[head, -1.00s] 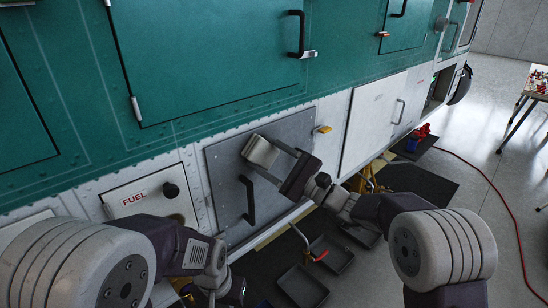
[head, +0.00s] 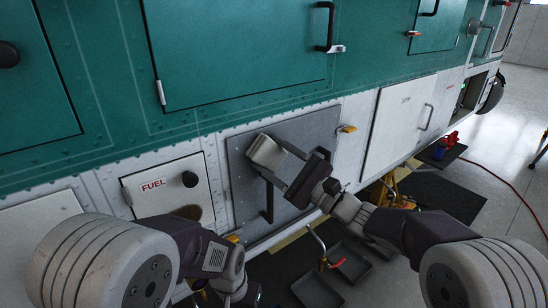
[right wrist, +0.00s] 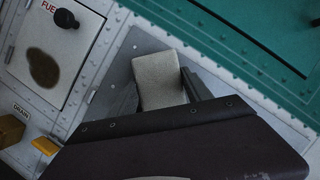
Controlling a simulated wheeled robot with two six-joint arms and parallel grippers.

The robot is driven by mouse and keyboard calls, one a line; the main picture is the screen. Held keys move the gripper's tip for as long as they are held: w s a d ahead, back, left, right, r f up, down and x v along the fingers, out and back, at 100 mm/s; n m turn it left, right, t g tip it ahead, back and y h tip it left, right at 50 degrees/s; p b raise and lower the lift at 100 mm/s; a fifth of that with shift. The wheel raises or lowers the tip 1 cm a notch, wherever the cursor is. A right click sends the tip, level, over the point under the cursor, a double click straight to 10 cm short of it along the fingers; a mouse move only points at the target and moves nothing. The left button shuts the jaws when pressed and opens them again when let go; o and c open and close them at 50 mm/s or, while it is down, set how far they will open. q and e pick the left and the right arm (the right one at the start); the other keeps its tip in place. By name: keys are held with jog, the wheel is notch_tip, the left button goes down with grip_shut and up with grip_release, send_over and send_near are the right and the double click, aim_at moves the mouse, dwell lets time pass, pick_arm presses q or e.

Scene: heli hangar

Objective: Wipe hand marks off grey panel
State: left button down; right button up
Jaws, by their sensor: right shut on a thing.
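The grey panel (head: 318,124) is set in the white lower side of the helicopter, with a dark handle (head: 268,203) on it. My right gripper (head: 280,165) is shut on a pale, block-shaped wiping pad (head: 264,153) over the panel's upper left part. In the right wrist view the pad (right wrist: 158,80) sits between the fingers in front of the grey panel (right wrist: 140,43); I cannot tell whether it touches. No hand marks can be made out on the visible panel; the pad and gripper hide part of it. My left arm is at lower left, its gripper out of sight.
A white FUEL panel (head: 150,195) with a dark knob and brown stain lies left of the grey panel. A yellow latch (head: 347,129) sticks out at its upper right. Dark trays (head: 350,262) and a yellow stand (head: 383,190) are below. Open floor lies at far right.

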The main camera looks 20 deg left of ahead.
jog(key=s+d+b, duration=0.1)
jog(key=d, duration=0.1)
jog(key=s+d+b, duration=0.2)
jog(key=shift+f, duration=0.15)
jog(key=shift+s+d, duration=0.3)
jog(key=shift+d, duration=0.05)
jog(key=shift+b, duration=0.3)
jog(key=shift+s+d+b, duration=0.9)
jog(key=shift+s+d, duration=0.05)
jog(key=shift+d, duration=0.2)
